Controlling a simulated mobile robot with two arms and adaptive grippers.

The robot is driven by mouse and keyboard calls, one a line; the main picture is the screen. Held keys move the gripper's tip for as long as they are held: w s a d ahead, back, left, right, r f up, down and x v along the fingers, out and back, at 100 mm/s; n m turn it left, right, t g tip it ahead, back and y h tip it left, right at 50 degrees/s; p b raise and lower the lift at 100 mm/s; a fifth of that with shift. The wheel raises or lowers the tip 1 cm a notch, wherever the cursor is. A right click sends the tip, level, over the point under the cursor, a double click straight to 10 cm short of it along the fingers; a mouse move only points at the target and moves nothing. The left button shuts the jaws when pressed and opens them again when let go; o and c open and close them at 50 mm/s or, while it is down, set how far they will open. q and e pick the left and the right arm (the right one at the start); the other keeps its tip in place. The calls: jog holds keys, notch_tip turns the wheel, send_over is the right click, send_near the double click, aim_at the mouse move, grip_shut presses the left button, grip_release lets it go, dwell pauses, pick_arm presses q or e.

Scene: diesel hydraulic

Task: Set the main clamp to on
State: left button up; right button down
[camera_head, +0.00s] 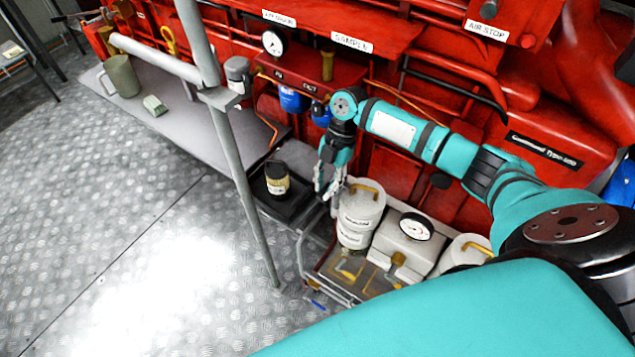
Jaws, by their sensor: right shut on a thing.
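My right arm reaches in from the right, and its teal and black gripper (329,190) points down at the left side of the white canister stack (361,215). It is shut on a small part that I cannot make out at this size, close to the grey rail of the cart. I cannot pick out a main clamp by label or shape. My left gripper is not in view.
A metal cart (318,272) holds the canisters and a white box with a gauge (416,226). A grey post (240,170) stands left of the gripper. A labelled jar (277,178) sits on a black tray. Red machinery (380,190) rises behind. The plate floor (130,240) is clear at left.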

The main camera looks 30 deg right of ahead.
jog(key=shift+d+r, duration=0.1)
dwell(0.5)
jog(key=c, duration=1.2)
grip_release()
jog(key=shift+c, duration=0.2)
jog(key=v, duration=0.7)
jog(key=shift+r, duration=0.25)
jog(key=shift+f, duration=0.1)
